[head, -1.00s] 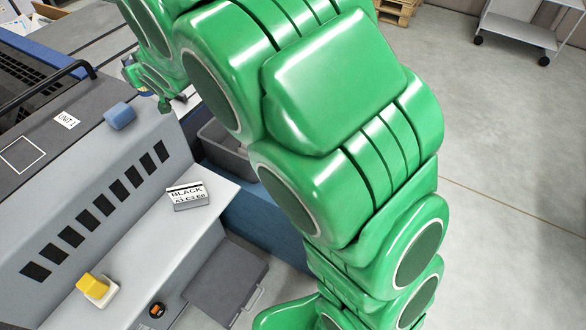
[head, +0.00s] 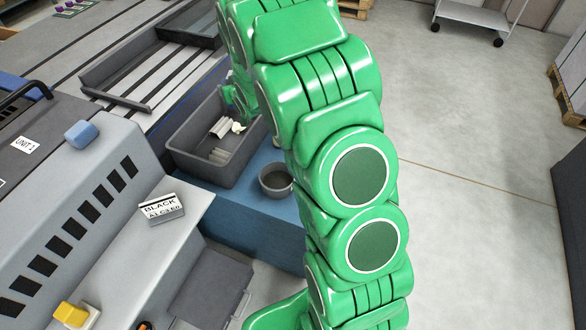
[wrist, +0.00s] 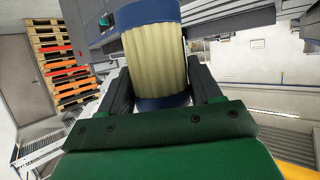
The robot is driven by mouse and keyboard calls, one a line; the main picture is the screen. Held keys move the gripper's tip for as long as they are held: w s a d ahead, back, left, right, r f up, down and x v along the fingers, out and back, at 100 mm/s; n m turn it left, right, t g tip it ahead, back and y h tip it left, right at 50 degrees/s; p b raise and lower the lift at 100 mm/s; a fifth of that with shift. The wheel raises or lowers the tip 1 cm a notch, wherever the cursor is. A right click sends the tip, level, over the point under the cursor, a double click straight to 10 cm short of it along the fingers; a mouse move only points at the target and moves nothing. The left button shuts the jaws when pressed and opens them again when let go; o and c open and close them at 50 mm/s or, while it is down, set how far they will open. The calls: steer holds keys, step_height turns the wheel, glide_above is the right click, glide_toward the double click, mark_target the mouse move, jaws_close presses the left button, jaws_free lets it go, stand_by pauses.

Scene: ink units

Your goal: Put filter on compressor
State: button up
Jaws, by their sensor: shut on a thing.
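The filter (wrist: 155,58), a cream pleated cylinder with blue end caps, shows in the wrist view. My gripper (wrist: 161,88) is shut on it, one dark finger on each side. In the head view the gripper and filter are mostly hidden behind my green arm, whose far end is by the grey tray. I cannot tell for sure which thing is the compressor. A blue box-like body (head: 240,222) with a round grey cup (head: 275,180) on top stands at the middle of the head view.
A grey tray (head: 190,168) holds white pieces. A grey machine (head: 60,235) labelled UNIT 1 is at left, with a BLACK box (head: 162,208) on its ledge. A white cart (head: 470,12) and pallets (head: 570,90) stand behind. The floor right of my arm is clear.

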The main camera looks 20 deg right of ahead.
steer(key=s+d+f, duration=0.3)
steer(key=d+f, duration=0.7)
steer(key=d, duration=0.3)
steer(key=shift+n+y, duration=0.5)
steer(key=shift+y, duration=0.1)
steer(key=shift+s+d+f, duration=1)
steer(key=shift+d+f, duration=0.1)
steer(key=shift+f, duration=1.95)
steer(key=shift+s+d+f, duration=1)
steer(key=shift+d+f, duration=0.05)
steer(key=shift+f, duration=1.95)
steer(key=shift+s+d+f, duration=1)
steer(key=shift+d+f, duration=0.1)
steer(key=shift+f, duration=1.95)
steer(key=o, duration=1.1)
steer(key=shift+f, duration=0.1)
steer(key=shift+s+d+r, duration=0.1)
steer(key=shift+s+r, duration=0.15)
steer(key=shift+r, duration=0.05)
steer(key=v, duration=1.1)
steer(key=shift+s+r, duration=0.15)
steer(key=shift+r, duration=0.05)
